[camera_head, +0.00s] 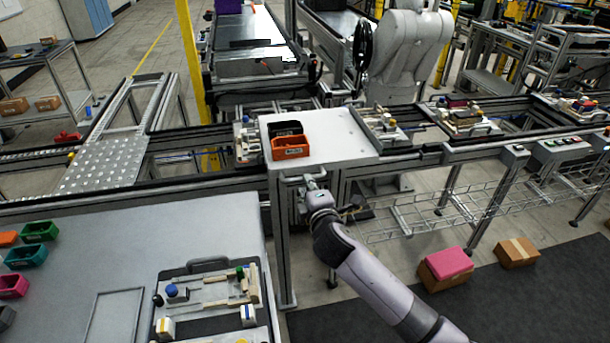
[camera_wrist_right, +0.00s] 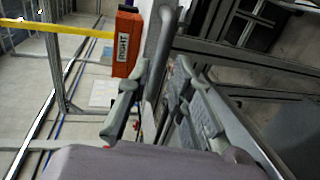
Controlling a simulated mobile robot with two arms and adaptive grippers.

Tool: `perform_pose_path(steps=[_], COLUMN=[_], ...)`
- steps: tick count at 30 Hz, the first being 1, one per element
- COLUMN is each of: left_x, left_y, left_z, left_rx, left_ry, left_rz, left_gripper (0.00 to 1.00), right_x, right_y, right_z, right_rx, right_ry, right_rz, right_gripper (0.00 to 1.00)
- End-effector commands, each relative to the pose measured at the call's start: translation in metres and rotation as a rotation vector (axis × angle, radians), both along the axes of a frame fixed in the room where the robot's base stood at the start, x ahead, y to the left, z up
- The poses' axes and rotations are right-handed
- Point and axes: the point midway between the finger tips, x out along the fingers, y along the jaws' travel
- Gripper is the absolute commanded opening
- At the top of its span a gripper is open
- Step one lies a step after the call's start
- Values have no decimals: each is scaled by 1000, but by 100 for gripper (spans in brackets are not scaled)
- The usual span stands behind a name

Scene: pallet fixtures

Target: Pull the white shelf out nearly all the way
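The white shelf (camera_head: 335,135) stands in the middle of the head view, level with the conveyor frame, with a grey bar handle (camera_head: 292,181) on its front edge. My right gripper (camera_head: 312,183) is at this handle. In the right wrist view, the fingers of my right gripper (camera_wrist_right: 162,85) are spread on either side of the handle bar (camera_wrist_right: 172,30), with gaps showing beside the bar. I cannot tell if either finger touches it. My left gripper is not in view.
An orange bin (camera_head: 291,147) and a black bin (camera_head: 286,129) sit on the shelf; the orange bin also shows in the wrist view (camera_wrist_right: 127,42). A grey table (camera_head: 110,240) with a fixture tray (camera_head: 212,266) stands at the left. Boxes (camera_head: 446,268) lie on the floor at right.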

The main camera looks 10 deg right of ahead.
Motion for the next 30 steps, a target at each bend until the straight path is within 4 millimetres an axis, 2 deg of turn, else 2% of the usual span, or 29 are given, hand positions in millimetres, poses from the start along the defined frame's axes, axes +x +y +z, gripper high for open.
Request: perform_pose_path(steps=[3,9,21,30], left_x=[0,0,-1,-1], left_y=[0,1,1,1], left_z=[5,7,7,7], left_rx=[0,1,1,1], left_ry=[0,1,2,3], left_rz=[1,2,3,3], left_gripper=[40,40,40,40], right_x=[20,40,46,46], right_y=[0,0,0,0], right_z=[-2,-8,-10,-10], right_rx=[0,0,0,0], right_ry=[1,1,0,1], right_rz=[0,-1,1,0], right_gripper=[21,21,21,2])
